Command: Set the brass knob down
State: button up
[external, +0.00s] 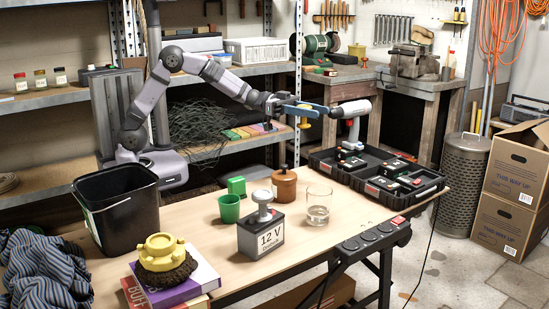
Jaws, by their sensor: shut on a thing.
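My gripper (306,108) has blue fingers and is held out above the far side of the workbench, left of the drill. It is shut on a small yellow brass knob (305,122), which shows just below the fingers and hangs clear of the bench. The fingers hide part of the knob.
On the wooden bench (185,225) are a black bin (118,207), green cup (229,208), brown jar (284,186), glass (318,207), 12 V box (261,238) and black tool case (425,192). A drill (351,110) stands upright behind. Books (180,280) lie in front.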

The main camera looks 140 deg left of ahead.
jog(key=shift+f+b, duration=0.7)
jog(key=shift+f, duration=8.85)
jog(key=shift+f, duration=0.2)
jog(key=o, duration=1.2)
jog(key=shift+r, duration=0.1)
